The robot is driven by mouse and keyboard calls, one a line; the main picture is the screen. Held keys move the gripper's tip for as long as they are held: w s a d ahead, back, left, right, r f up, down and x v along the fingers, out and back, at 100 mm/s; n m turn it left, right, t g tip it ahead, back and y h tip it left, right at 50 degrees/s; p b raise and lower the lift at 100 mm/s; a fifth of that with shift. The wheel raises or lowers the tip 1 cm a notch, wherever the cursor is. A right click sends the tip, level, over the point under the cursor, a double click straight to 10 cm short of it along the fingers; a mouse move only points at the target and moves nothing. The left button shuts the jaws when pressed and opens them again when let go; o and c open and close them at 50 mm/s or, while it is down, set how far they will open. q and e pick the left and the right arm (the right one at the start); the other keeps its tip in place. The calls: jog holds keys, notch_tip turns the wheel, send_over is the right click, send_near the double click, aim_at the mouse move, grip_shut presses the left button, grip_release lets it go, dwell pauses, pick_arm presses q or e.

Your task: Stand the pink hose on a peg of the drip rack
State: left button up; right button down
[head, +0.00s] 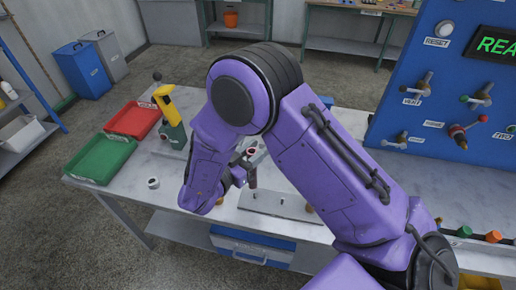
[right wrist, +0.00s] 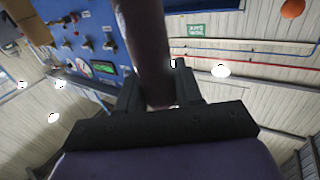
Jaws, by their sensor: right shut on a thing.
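My right gripper (head: 247,172) is low over the table, mostly hidden behind my own purple arm in the head view. It is shut on a dark pinkish-brown hose (right wrist: 145,45). In the right wrist view the hose runs between the two fingers and out of the top of the picture. In the head view only a short dark piece of it (head: 253,178) shows beside the gripper. My left gripper is out of view.
A green tray (head: 75,167) and a red tray (head: 109,127) stand at the table's left, with a yellow and dark green tool (head: 163,104) beside them. A white ring (head: 153,183) lies near the front edge. A blue valve panel (head: 398,105) stands at the right.

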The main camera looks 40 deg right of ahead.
jog(key=shift+s+f, duration=0.2)
jog(key=shift+f, duration=0.4)
jog(key=shift+s+b, duration=0.3)
jog(key=shift+s, duration=0.1)
jog(key=shift+w+f, duration=0.1)
jog(key=shift+f, duration=0.05)
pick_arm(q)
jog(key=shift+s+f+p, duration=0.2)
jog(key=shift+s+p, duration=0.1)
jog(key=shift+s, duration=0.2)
pick_arm(e)
jog(key=shift+s, duration=0.25)
